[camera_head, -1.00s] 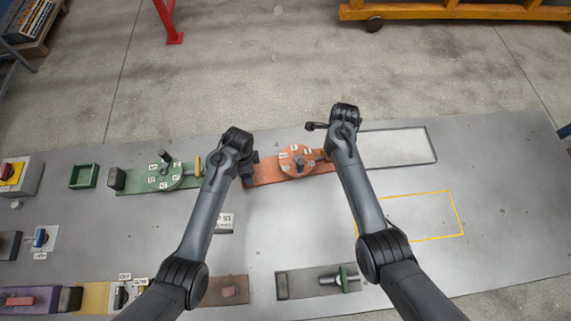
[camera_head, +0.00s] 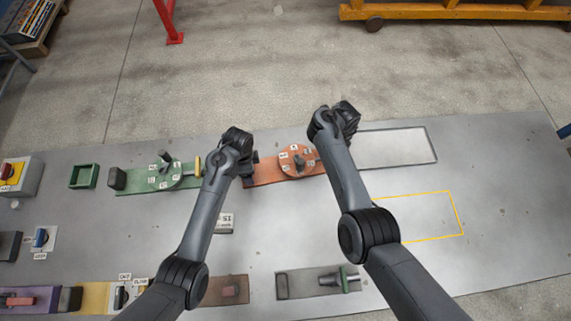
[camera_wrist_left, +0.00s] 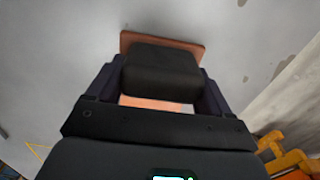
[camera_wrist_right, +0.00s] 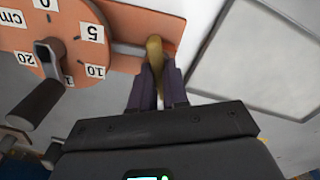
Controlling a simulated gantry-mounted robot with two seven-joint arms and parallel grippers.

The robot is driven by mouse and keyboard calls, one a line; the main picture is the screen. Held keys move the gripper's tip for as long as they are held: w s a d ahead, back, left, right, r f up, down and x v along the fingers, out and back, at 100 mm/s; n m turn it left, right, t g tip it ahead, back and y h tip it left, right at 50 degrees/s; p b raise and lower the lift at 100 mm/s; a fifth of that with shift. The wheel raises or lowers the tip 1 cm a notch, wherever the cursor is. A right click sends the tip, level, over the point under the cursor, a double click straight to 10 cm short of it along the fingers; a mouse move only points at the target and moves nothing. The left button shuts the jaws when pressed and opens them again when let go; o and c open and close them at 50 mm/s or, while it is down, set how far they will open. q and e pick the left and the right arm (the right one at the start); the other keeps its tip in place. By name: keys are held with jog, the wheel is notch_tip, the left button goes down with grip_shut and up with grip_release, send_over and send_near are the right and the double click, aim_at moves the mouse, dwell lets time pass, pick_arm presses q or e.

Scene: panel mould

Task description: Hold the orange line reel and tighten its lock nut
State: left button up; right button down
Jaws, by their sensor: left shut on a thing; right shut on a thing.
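The orange line reel (camera_head: 285,165) lies on the grey panel, an orange plate with a round numbered dial and a dark crank. The dial (camera_wrist_right: 75,40) and crank handle (camera_wrist_right: 38,104) also show in the right wrist view. My left gripper (camera_wrist_left: 160,85) is shut on the black block (camera_wrist_left: 162,70) at the reel's left end. My right gripper (camera_wrist_right: 157,80) is shut on the brass-coloured lock nut lever (camera_wrist_right: 155,52) at the plate's right end. In the head view my right forearm and wrist hide that end and the right fingertips.
A green reel (camera_head: 160,178) with its own yellow lever (camera_head: 197,166) lies to the left. A recessed grey tray (camera_head: 398,147) and a yellow outlined area (camera_head: 425,218) lie to the right. A grey plate (camera_head: 310,282) is at the front.

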jog(key=shift+m, duration=1.5)
jog(key=c, duration=1.1)
grip_release()
